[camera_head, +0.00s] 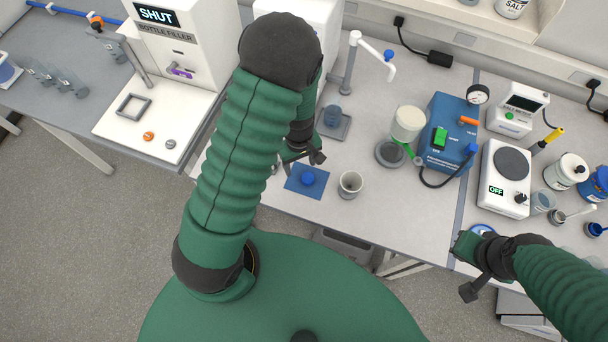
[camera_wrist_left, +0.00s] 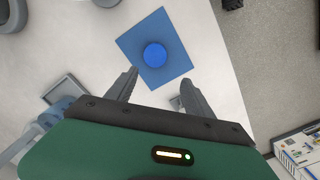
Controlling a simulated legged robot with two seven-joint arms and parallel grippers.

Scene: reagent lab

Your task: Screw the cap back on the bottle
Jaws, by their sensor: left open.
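A round blue cap (camera_head: 308,178) lies on a square blue mat (camera_head: 294,186) near the bench's front edge. In the left wrist view, the cap (camera_wrist_left: 155,54) sits on the mat (camera_wrist_left: 134,40), ahead of the fingers. My left gripper (camera_head: 301,158) is open and empty, just behind the mat; its fingers (camera_wrist_left: 160,79) are apart and not touching the cap. A bluish clear vessel (camera_head: 332,115), possibly the bottle, stands on a small grey tray under the white tap; I cannot tell if it is capped. My right gripper (camera_head: 464,268) is at the bench's front edge, its fingers apart with nothing seen between them.
A grey-white cup (camera_head: 351,184) stands right of the mat. A blue pump unit (camera_head: 447,135), a white hotplate (camera_head: 505,178) and several jars fill the right side. The bottle filler (camera_head: 160,110) reads SHUT at left. The bench front around the mat is mostly clear.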

